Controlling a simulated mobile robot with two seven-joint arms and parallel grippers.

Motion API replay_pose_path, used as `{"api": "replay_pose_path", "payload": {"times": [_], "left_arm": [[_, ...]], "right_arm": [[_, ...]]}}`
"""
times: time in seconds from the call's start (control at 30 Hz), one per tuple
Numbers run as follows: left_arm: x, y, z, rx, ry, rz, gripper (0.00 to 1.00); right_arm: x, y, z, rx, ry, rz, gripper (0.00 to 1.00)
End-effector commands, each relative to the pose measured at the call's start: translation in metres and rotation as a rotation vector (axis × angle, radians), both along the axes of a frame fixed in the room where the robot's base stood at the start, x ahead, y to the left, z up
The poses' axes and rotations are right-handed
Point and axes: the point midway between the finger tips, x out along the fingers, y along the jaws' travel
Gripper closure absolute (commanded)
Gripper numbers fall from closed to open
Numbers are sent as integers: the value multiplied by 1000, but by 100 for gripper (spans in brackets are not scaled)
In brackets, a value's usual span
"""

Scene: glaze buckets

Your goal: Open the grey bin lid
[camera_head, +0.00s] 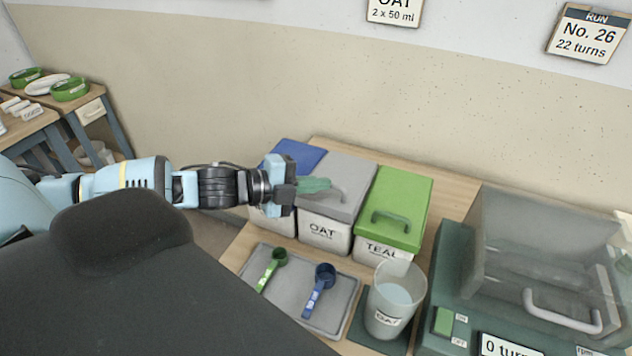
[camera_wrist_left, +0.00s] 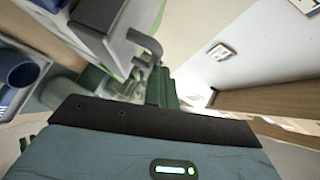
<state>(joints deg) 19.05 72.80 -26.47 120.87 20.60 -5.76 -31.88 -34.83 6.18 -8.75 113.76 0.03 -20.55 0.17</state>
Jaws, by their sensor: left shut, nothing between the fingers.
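The grey bin lid (camera_head: 350,170) lies closed on the white bin labelled OAT (camera_head: 323,231), in the middle of the row. Its grey handle (camera_head: 341,195) is at the lid's front. My left gripper (camera_head: 318,186) reaches in from the left over the lid, its greenish fingers shut and empty, with the tips just beside the handle. In the left wrist view a bent grey handle (camera_wrist_left: 148,43) shows close to the dark green fingers (camera_wrist_left: 160,86). I cannot tell whether they touch. My right gripper is not in view.
A blue-lidded bin (camera_head: 300,154) stands left, partly hidden by my gripper; a green-lidded TEAL bin (camera_head: 397,205) stands right. In front are a grey tray (camera_head: 295,292) with green and blue scoops and a translucent bucket (camera_head: 394,300). A machine with a clear cover (camera_head: 540,240) stands right.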

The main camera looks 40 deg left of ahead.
Motion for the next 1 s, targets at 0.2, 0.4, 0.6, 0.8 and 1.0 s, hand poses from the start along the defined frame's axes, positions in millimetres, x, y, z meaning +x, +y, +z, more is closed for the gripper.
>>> {"api": "replay_pose_path", "payload": {"times": [0.2, 0.4, 0.6, 0.8, 1.0], "left_arm": [[5, 4, -2, 1, -2, 17, 100], [6, 4, -2, 2, -2, 17, 100], [6, 4, -1, 2, -4, 17, 80], [6, 4, 0, 3, -9, 16, 80], [0, 3, -2, 1, 5, 10, 80]], "right_arm": [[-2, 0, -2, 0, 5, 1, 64], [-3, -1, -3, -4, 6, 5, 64], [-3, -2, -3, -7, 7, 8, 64], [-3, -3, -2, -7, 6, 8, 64], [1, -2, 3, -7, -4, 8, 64]]}}
